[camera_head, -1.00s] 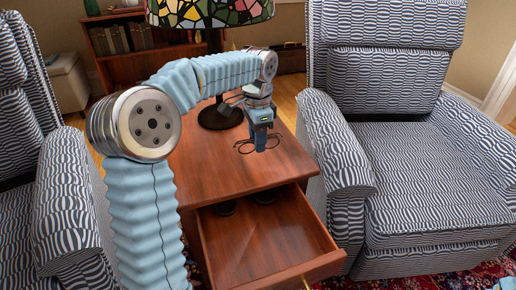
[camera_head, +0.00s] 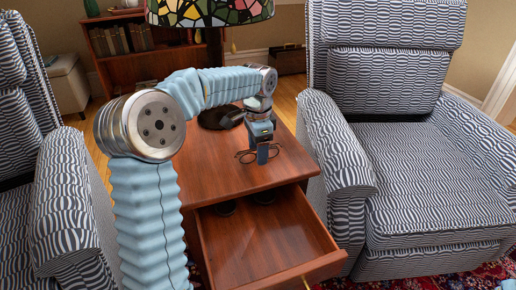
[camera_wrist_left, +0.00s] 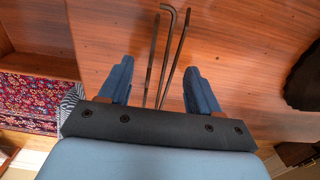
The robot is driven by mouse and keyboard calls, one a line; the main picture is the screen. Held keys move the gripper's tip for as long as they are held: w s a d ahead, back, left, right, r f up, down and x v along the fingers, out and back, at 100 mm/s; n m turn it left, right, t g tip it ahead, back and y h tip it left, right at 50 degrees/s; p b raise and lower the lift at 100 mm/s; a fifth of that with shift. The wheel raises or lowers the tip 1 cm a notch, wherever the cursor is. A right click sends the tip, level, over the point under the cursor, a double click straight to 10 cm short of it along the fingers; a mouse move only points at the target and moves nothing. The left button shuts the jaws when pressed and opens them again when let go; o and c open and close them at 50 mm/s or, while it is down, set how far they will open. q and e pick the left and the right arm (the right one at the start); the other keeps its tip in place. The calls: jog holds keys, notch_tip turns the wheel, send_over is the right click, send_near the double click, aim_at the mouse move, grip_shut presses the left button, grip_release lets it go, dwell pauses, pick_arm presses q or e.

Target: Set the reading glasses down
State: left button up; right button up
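The dark, thin-framed reading glasses (camera_head: 244,157) are at the top of the wooden side table (camera_head: 225,172), near its right side. My left gripper (camera_head: 263,160) points down over them and partly hides them. In the left wrist view its two blue fingers (camera_wrist_left: 158,82) stand apart. The thin dark parts of the glasses (camera_wrist_left: 152,55) lie between the fingers, with a clear gap on the left finger's side. The glasses look to be at the tabletop, but exact contact is hard to tell. My right gripper is not in view.
A stained-glass lamp (camera_head: 212,12) stands behind my gripper. Striped armchairs (camera_head: 415,150) flank the table. The tabletop's front left is clear.

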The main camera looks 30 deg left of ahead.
pick_arm(q)
jog(key=shift+r, duration=0.1)
notch_tip(320, 180, up, 12)
jog(key=p, duration=0.2)
jog(key=shift+p, duration=0.4)
dwell(1.1)
